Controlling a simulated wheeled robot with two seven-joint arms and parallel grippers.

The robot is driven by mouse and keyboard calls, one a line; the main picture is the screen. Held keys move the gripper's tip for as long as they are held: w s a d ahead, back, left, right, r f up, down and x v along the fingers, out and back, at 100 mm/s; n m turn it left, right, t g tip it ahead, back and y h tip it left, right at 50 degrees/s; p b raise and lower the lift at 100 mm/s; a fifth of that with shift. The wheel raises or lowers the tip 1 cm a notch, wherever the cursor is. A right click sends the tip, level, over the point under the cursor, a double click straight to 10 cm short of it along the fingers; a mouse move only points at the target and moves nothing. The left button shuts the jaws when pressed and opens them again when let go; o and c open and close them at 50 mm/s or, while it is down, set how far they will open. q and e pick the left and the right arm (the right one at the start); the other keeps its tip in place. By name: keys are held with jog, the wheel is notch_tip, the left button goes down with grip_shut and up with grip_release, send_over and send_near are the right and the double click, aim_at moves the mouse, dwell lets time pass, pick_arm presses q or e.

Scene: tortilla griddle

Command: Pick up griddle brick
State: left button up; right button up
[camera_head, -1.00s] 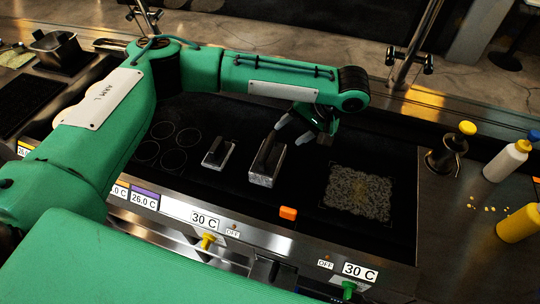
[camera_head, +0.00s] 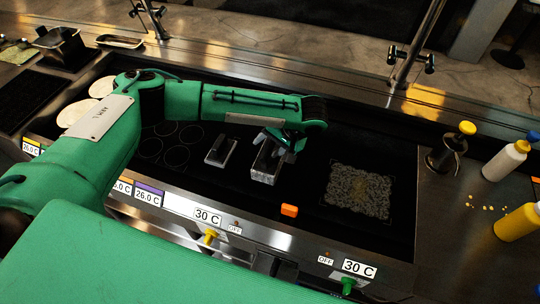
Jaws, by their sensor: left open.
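A grey block with a dark top (camera_head: 265,173), which I take to be the griddle brick, lies on the black griddle surface (camera_head: 235,195) near the middle. A smaller grey block with a dark top (camera_head: 220,152) lies to its left; I cannot tell for sure which of the two is the brick. My left gripper (camera_head: 279,150) is open, over the far end of the larger block, with its fingers at or just above it. The gripper hides that far end, and I cannot tell if they touch. My right gripper is not in view.
A small orange block (camera_head: 289,210) sits on the griddle's front edge. A patch of shredded food (camera_head: 358,190) lies to the right. Faint circles mark the griddle at left. Bottles (camera_head: 506,160) stand on the right counter. Pale round tortillas (camera_head: 76,114) show behind my left arm.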

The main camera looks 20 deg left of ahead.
pick_arm(q)
grip_shut()
dwell(0.3)
notch_tip(320, 180, up, 20)
jog(key=b, duration=0.1)
dwell(0.5)
